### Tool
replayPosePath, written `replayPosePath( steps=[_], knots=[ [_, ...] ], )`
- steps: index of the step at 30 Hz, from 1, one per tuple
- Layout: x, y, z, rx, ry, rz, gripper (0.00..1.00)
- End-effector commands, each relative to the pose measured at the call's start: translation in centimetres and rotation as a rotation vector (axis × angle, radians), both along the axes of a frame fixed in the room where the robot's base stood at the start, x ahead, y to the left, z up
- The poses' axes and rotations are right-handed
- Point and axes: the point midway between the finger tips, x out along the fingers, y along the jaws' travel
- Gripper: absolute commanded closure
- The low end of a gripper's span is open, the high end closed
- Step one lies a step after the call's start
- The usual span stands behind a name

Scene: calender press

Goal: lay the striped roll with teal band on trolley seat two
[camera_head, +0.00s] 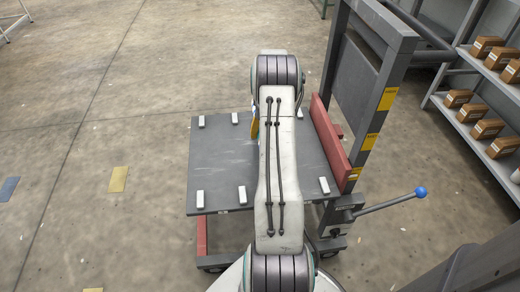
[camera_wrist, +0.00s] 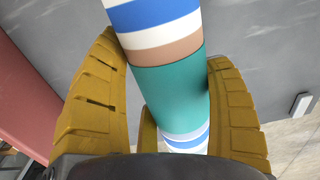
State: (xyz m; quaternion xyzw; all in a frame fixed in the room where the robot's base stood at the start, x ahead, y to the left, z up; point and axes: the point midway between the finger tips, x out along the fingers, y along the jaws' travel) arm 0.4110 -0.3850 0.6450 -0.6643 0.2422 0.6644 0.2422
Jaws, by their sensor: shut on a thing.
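The striped roll with teal band (camera_wrist: 170,95) shows close up in the wrist view, with white, blue, brown and teal stripes. My gripper (camera_wrist: 163,52) is shut on it, with yellow ridged pads on both sides of the roll. In the head view, only a yellow sliver of my gripper (camera_head: 255,126) shows beside my arm, and the roll is hidden there. The trolley (camera_head: 220,170) has a grey deck with small white blocks that mark its seats. My arm covers the middle of the deck. I cannot tell which seat is number two or whether the roll touches the deck.
A red bar (camera_head: 328,140) and a tall grey frame (camera_head: 385,95) stand along the deck's right side. A lever with a blue knob (camera_head: 421,192) sticks out at the right. Shelves with brown boxes (camera_head: 489,128) stand further right. The floor to the left is open.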

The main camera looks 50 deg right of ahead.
Motion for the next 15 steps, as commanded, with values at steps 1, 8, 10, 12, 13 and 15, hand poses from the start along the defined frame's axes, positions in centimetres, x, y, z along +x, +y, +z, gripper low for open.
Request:
replayPosePath(
  steps=[1, 8, 10, 12, 13, 15],
  knots=[
    [0.5, 0.6, -0.6, -0.001, -0.001, 0.002, 0.61],
    [1.6, 2.1, -1.6, -0.001, -0.002, 0.0, 0.61],
    [1.7, 2.3, -1.7, -0.001, -0.002, 0.0, 0.61],
    [1.8, 2.4, -1.7, -0.001, -0.002, 0.0, 0.61],
    [1.8, 2.4, -1.8, -0.001, -0.002, -0.001, 0.61],
    [1.8, 2.4, -2.2, -0.001, -0.001, -0.001, 0.61]
  ],
)
